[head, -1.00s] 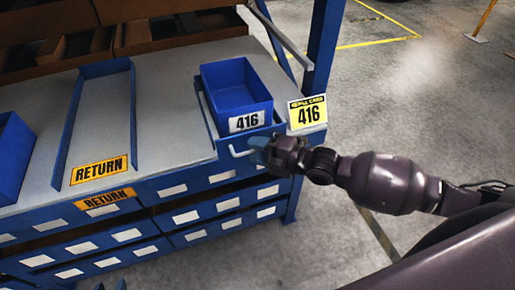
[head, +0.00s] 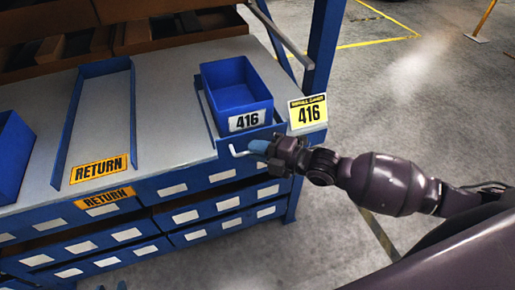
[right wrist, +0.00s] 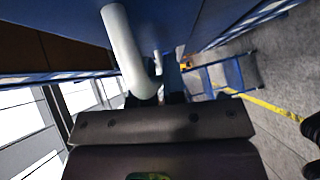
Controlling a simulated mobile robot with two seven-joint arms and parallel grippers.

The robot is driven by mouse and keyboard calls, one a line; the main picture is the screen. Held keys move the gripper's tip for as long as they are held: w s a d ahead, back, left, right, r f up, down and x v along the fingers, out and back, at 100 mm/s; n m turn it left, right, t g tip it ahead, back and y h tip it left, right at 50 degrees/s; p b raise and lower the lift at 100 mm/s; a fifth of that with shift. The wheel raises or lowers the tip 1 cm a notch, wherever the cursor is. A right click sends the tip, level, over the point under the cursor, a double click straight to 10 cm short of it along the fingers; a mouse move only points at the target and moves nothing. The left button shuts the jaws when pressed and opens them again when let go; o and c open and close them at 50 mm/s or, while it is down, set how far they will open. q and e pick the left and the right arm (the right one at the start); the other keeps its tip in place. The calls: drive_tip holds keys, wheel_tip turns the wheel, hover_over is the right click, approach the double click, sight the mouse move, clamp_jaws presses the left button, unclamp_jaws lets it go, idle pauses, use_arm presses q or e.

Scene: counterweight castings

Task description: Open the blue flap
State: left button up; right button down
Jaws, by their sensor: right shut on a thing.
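The blue flap (head: 226,149) is the front panel below the blue bin marked 416 (head: 236,90), at the right end of the bench. It stands about upright at the bench edge. A white bar handle (head: 240,152) sticks out from its face; the handle also shows large in the right wrist view (right wrist: 122,45). My right gripper (head: 260,147) is at the right part of this handle, shut on it, and its fingers hide that end. Two small dark tips at the bottom edge of the head view may be my left gripper (head: 111,286); their state is unclear.
A yellow 416 card (head: 308,113) stands just right of the flap, close above my right gripper. A blue rack post (head: 322,50) rises behind it. An empty lane marked RETURN (head: 98,115) lies to the left. The floor at right is clear.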

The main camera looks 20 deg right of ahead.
drive_tip(key=shift+s+f+b, duration=0.2)
drive_tip(key=shift+f+b, duration=0.15)
drive_tip(key=shift+b, duration=0.1)
use_arm(q)
wheel_tip(320, 180, down, 18)
drive_tip(key=g+b, duration=0.2)
drive_tip(key=b, duration=1.6)
drive_tip(key=shift+s+d+m, duration=0.25)
drive_tip(key=shift+s+m, duration=0.05)
drive_tip(key=shift+s, duration=0.15)
use_arm(e)
wheel_tip(320, 180, down, 8)
drive_tip(key=n+g+y, duration=0.5)
drive_tip(key=n+y, duration=0.8)
drive_tip(key=n, duration=0.8)
drive_tip(key=shift+s+r+y, duration=0.2)
drive_tip(key=shift+r+y, duration=0.05)
drive_tip(key=shift+y, duration=0.15)
use_arm(q)
drive_tip(key=shift+s, duration=0.1)
use_arm(e)
drive_tip(key=shift+r, duration=0.1)
use_arm(q)
drive_tip(key=shift+s+f, duration=0.1)
use_arm(e)
drive_tip(key=c, duration=1.2)
unclamp_jaws()
drive_tip(key=shift+d, duration=0.1)
